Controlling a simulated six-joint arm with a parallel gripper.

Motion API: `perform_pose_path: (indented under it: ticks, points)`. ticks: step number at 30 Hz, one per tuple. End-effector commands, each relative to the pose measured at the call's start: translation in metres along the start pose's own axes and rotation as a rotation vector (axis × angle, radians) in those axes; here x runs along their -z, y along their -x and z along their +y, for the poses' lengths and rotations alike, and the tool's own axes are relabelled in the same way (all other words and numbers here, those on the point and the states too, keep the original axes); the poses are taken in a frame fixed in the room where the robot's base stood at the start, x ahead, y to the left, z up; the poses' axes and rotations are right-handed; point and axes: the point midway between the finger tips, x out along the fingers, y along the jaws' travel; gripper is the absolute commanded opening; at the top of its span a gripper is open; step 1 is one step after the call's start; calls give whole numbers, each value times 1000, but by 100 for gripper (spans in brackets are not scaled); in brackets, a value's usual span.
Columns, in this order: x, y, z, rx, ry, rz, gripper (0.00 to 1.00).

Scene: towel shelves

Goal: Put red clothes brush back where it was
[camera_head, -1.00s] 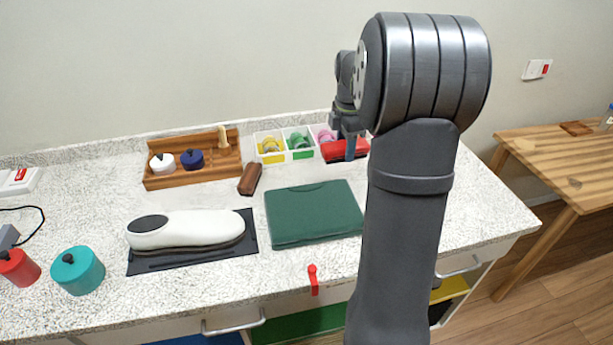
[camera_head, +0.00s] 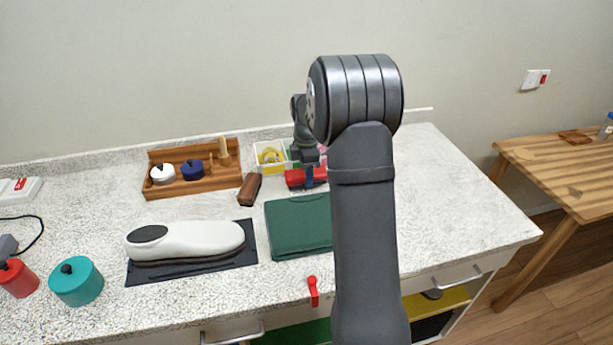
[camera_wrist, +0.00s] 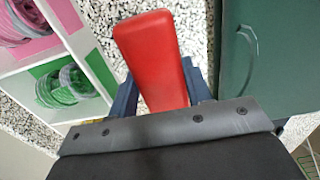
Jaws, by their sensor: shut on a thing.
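The red clothes brush (camera_head: 305,177) is between the fingers of my gripper (camera_head: 309,178), which is shut on it. In the wrist view the brush (camera_wrist: 152,62) is a smooth red block between the two dark fingers of my gripper (camera_wrist: 160,92). It is over the speckled counter (camera_head: 440,200), between the sorting tray and the green case. I cannot tell whether the brush touches the counter. A brown brush (camera_head: 250,189) lies to its left.
A white tray (camera_head: 257,166) with yellow, green and pink compartments stands behind. A green case (camera_head: 292,228) lies in front, partly hidden by my arm. A wooden rack (camera_head: 190,187) and a white shoe form (camera_head: 185,240) are left. The counter's right side is clear.

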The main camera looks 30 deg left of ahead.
Motion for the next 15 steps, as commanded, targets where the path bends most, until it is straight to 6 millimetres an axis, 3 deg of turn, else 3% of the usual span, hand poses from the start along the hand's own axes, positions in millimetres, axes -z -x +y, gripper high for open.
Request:
perform_pose_path:
  ticks: [3, 14, 15]
  points:
    - [0, -13, 0, 1, 0, 0, 20]
    - [0, -17, 0, 0, 0, 0, 20]
    - [0, -16, 0, 0, 0, 0, 53]
